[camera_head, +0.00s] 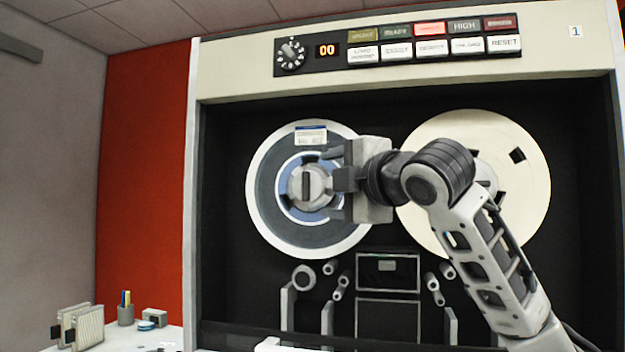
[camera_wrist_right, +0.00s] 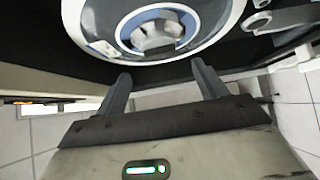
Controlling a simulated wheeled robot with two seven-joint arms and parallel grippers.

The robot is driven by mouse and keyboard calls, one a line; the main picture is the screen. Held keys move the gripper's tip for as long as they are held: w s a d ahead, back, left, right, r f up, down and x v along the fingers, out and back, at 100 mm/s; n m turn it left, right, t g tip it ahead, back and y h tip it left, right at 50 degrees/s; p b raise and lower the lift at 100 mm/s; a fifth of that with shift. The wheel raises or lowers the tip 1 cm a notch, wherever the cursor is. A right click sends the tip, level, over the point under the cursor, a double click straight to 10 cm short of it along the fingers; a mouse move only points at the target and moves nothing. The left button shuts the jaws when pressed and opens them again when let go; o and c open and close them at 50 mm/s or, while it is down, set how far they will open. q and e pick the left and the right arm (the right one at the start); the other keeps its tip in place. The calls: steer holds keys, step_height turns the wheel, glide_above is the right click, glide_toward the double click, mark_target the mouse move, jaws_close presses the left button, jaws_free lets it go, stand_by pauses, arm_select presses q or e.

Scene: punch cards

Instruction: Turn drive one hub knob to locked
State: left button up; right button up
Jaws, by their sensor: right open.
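Drive one, marked with a "1" label (camera_head: 576,31), has a left reel (camera_head: 265,205) with a grey outer band and a blue centre. The grey hub knob (camera_head: 310,187) sits at the middle of this reel, its dark bar standing upright. In the right wrist view the hub knob (camera_wrist_right: 158,38) shows beyond the fingertips. My right gripper (camera_head: 338,185) is open in front of the left reel, just right of the knob. In the right wrist view its two fingers (camera_wrist_right: 160,76) are spread with nothing between them. My left gripper is not in view.
A cream right reel (camera_head: 530,185) is partly hidden behind my right arm. Above is a control panel (camera_head: 400,40) with a dial, a "00" display and buttons. Rollers and guides (camera_head: 303,277) lie below the reels. A desk with card holders (camera_head: 85,325) stands at lower left.

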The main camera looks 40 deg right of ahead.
mark_target(308, 186)
steer(key=w, duration=0.2)
steer(key=w+p, duration=0.1)
steer(key=w, duration=0.3)
steer(key=shift+w+d, duration=0.3)
steer(key=shift+w, duration=0.05)
steer(key=c, duration=0.9)
